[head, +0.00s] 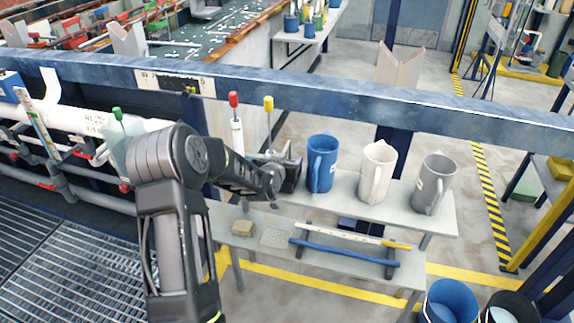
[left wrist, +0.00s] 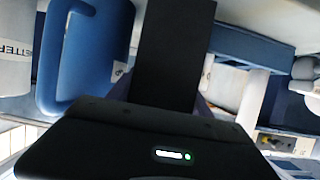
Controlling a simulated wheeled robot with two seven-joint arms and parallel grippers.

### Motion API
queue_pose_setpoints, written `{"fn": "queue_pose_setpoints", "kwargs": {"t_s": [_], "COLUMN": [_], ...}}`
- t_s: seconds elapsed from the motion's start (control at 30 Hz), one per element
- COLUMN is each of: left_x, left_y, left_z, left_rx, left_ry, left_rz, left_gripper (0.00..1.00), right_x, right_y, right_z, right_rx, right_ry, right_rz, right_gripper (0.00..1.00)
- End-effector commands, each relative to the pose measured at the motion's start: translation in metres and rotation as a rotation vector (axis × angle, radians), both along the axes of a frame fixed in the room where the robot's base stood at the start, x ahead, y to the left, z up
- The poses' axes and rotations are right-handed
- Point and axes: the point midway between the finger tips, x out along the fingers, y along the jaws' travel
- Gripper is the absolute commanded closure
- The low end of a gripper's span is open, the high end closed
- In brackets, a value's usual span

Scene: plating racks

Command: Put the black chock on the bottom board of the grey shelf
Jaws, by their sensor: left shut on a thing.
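The grey shelf (head: 445,212) stands at the middle right of the head view with two boards. On its upper board stand a blue jug (head: 320,165), a white jug (head: 377,175) and a grey jug (head: 434,184). Its bottom board (head: 250,215) holds a tan block, a flat pale piece and two long rods. My left gripper (head: 292,174) is beside the blue jug, at its left. It is shut on a dark block, apparently the black chock (left wrist: 176,45), which is black and straight-sided in the left wrist view. My right gripper is not in view.
A red-topped stick (head: 234,125) and a yellow-topped stick (head: 268,120) stand near my left arm. The bottom board's left back part looks free. Blue and black buckets stand at the lower right.

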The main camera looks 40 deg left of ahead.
Motion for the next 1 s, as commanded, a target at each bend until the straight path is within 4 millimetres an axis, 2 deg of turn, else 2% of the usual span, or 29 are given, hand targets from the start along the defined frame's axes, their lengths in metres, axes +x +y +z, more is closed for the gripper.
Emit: {"fn": "queue_pose_setpoints", "kwargs": {"t_s": [0.27, 0.37, 0.6, 0.83, 1.0], "left_x": [0.001, 0.002, 0.001, 0.001, 0.001], "left_y": [0.000, 0.000, -0.001, -0.001, -0.002], "left_z": [0.046, 0.069, 0.136, 0.193, 0.230], "left_rx": [0.004, 0.006, 0.003, 0.003, 0.002], "left_ry": [-0.010, -0.011, -0.012, -0.011, -0.008], "left_rz": [-0.001, -0.001, -0.002, -0.003, -0.003], "left_gripper": [1.00, 1.00, 1.00, 1.00, 1.00], "right_x": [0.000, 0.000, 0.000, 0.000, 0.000], "right_y": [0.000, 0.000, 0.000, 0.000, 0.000], "right_z": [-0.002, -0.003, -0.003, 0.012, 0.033], "right_rx": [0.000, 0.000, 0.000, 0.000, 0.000], "right_ry": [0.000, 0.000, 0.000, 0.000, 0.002], "right_rz": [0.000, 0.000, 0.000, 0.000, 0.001], "right_gripper": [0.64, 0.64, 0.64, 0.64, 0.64]}}
